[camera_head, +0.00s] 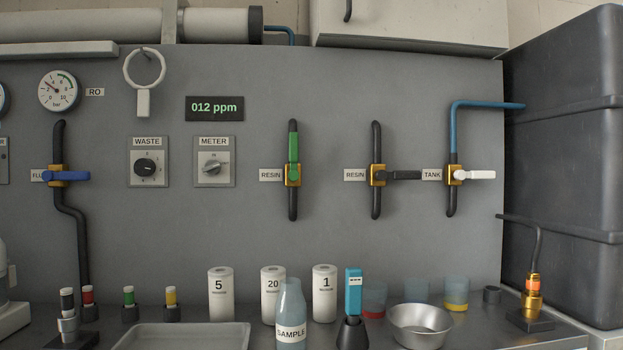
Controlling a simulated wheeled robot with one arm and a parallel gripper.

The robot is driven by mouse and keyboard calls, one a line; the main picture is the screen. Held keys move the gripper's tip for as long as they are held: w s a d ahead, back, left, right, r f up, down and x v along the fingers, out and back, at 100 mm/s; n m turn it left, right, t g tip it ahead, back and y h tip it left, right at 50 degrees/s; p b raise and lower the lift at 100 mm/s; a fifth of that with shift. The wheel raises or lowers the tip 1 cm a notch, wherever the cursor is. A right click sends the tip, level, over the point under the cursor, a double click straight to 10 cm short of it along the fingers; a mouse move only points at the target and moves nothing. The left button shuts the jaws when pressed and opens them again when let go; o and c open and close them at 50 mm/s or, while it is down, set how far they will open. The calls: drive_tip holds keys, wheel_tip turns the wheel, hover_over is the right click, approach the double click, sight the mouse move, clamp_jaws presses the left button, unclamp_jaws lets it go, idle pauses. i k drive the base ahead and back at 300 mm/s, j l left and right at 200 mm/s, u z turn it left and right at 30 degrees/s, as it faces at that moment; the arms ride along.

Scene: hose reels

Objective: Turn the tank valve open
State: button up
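The tank valve has a brass body (453,175) on a vertical pipe at the right of the grey panel. Its white lever (476,174) points right, level, across the pipe. A label reading TANK (432,174) sits just left of it. A blue pipe (485,104) runs from above the valve to the large dark tank (565,150) at the right. My gripper is not in view.
Two RESIN valves hang left: one with a green lever (293,149) upright, one with a black lever (404,175) level, close to the TANK label. A metal bowl (421,322), cups and bottles stand on the bench below. The space before the panel is clear.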

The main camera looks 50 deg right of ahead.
sight(458, 174)
drive_tip(key=z, duration=2.15)
